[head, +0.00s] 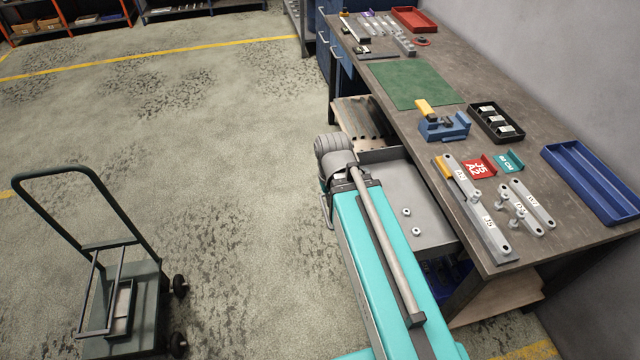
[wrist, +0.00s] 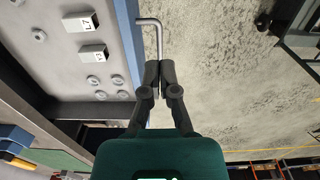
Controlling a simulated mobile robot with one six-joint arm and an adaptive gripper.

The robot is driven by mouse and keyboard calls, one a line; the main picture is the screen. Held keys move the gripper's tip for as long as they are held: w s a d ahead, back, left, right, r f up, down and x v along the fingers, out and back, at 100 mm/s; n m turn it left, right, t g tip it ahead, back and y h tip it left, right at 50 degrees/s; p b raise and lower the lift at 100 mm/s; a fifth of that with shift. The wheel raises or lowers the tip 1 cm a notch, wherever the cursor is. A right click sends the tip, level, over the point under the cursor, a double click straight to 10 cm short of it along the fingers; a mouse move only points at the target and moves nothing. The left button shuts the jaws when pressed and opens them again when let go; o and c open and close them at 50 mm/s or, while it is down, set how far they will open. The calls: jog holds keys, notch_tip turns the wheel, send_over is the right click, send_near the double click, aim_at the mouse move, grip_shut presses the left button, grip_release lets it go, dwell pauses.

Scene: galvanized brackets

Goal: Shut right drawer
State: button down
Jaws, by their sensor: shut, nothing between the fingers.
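The right drawer (head: 418,235) stands open, pulled out from under the workbench. Its grey tray holds a few small round parts in the head view. In the wrist view the drawer (wrist: 65,65) also shows labelled blocks and several round nuts inside, with a blue front panel (wrist: 127,35). A bent metal handle (wrist: 150,21) sticks out from that front. My gripper (wrist: 160,68) is shut and empty, just outside the front, with its fingertips at the handle. The fingers hide part of the handle, and I cannot tell whether they touch it. My arm hides the drawer front in the head view.
The workbench (head: 480,110) carries a green mat (head: 415,84), a blue vise (head: 440,128), a blue tray (head: 590,180) and labelled brackets. A dark cart (head: 120,290) stands on the floor at left. Open floor lies between the cart and bench.

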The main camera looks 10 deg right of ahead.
jog(key=w+a+f+n+h+b, duration=0.2)
jog(key=w+a+n+h+b, duration=0.1)
jog(key=w+n, duration=0.3)
jog(key=w+a+f+n+h+b, duration=0.3)
jog(key=w+n+b, duration=0.3)
jog(key=w, duration=0.1)
jog(key=w+a+f+n+h+b, duration=0.2)
jog(key=w+a+f+n+b, duration=0.1)
jog(key=w, duration=0.4)
jog(key=n+b, duration=0.1)
jog(key=n, duration=0.1)
jog(key=shift+f+n+h+b, duration=0.25)
jog(key=shift+n+h+b, duration=0.15)
jog(key=shift+d+f, duration=0.1)
jog(key=d+r+b+x, duration=0.2)
jog(key=b+x, duration=0.5)
jog(key=x, duration=0.5)
jog(key=shift+d+f, duration=0.15)
jog(key=shift+d, duration=0.05)
